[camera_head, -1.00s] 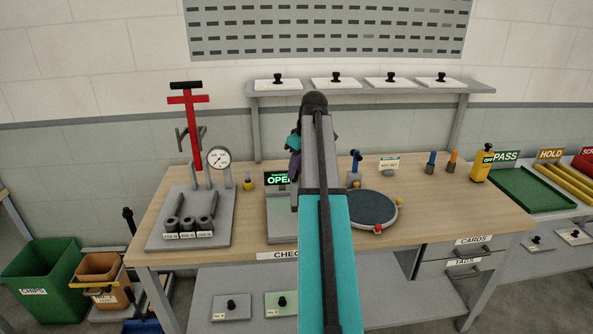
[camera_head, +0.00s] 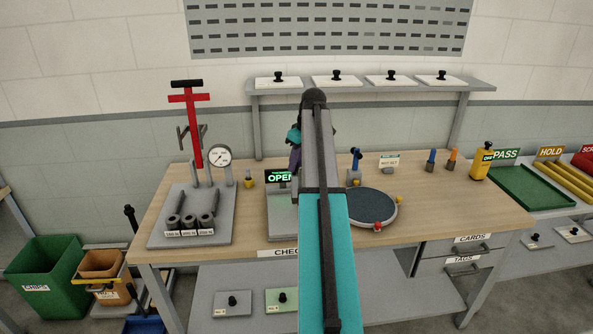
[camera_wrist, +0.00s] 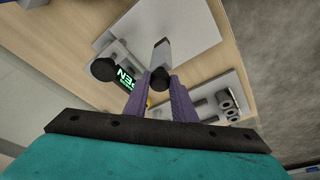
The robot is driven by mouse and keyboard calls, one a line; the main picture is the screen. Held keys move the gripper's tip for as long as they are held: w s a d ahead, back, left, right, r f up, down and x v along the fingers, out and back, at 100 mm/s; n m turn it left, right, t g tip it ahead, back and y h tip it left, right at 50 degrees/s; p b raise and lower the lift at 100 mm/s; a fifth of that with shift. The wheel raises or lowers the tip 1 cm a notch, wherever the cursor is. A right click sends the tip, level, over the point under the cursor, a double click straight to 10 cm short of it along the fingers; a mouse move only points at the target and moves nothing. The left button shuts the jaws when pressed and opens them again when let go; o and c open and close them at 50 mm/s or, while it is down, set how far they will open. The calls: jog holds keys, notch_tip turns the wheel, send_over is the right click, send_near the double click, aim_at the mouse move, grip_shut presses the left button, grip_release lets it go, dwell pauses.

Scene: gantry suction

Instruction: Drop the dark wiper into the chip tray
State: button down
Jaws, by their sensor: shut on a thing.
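In the wrist view my gripper (camera_wrist: 160,85) is shut on a small dark piece (camera_wrist: 159,77) between the purple fingertips. This fits the dark wiper, though its full shape is hard to make out. A green bin (camera_head: 45,280) with a CHIPS label stands on the left, beyond the bench's left end, far from my gripper. No other chip tray is clear.
A red press (camera_head: 190,125) with a grey base stands on the bench's left. The display fixture (camera_head: 281,215) and a round dark turntable (camera_head: 372,207) are mid-bench. An orange-brown bin (camera_head: 103,265) is beside the green one. A shelf (camera_head: 370,86) runs behind.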

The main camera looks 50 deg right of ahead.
aim_at(296, 170)
jog(key=shift+f+p, duration=0.4)
jog(key=shift+f, duration=0.25)
jog(key=shift+f+p, duration=0.4)
jog(key=shift+f, duration=0.8)
jog(key=c, duration=1.5)
grip_release()
jog(key=shift+b+v, duration=1.6)
jog(key=shift+v, duration=4.5)
jog(key=shift+w, duration=0.15)
